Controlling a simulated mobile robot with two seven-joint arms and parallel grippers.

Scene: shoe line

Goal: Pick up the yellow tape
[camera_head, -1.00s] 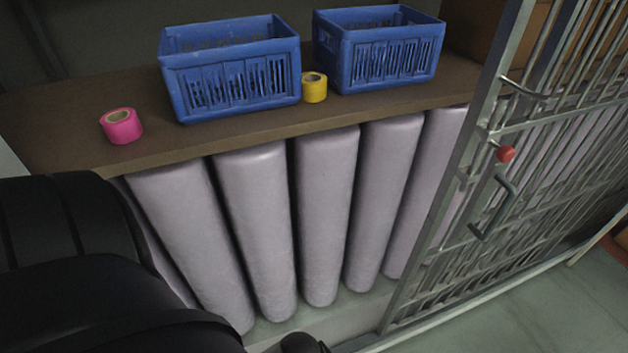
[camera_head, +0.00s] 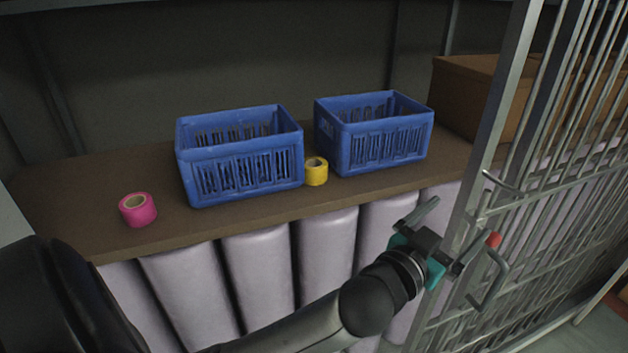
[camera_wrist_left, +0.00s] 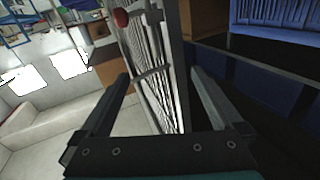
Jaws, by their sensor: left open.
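The yellow tape (camera_head: 316,171) is a small upright roll on the brown shelf (camera_head: 100,186), in the gap between two blue crates, near the shelf's front edge. My left gripper (camera_head: 446,228) is in front of the shelf, to the right of the tape and lower in the head view, close to the metal gate. Its fingers are apart and empty. In the left wrist view the open fingers (camera_wrist_left: 157,90) point towards the gate bars, and the tape does not show there. My right gripper is not in view.
Blue crates stand left (camera_head: 245,174) and right (camera_head: 384,144) of the tape. A pink tape roll (camera_head: 138,209) lies at the shelf's left. The barred metal gate (camera_head: 480,190) with a red knob (camera_head: 493,239) stands at the right. Pale rolls (camera_head: 258,278) stand under the shelf.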

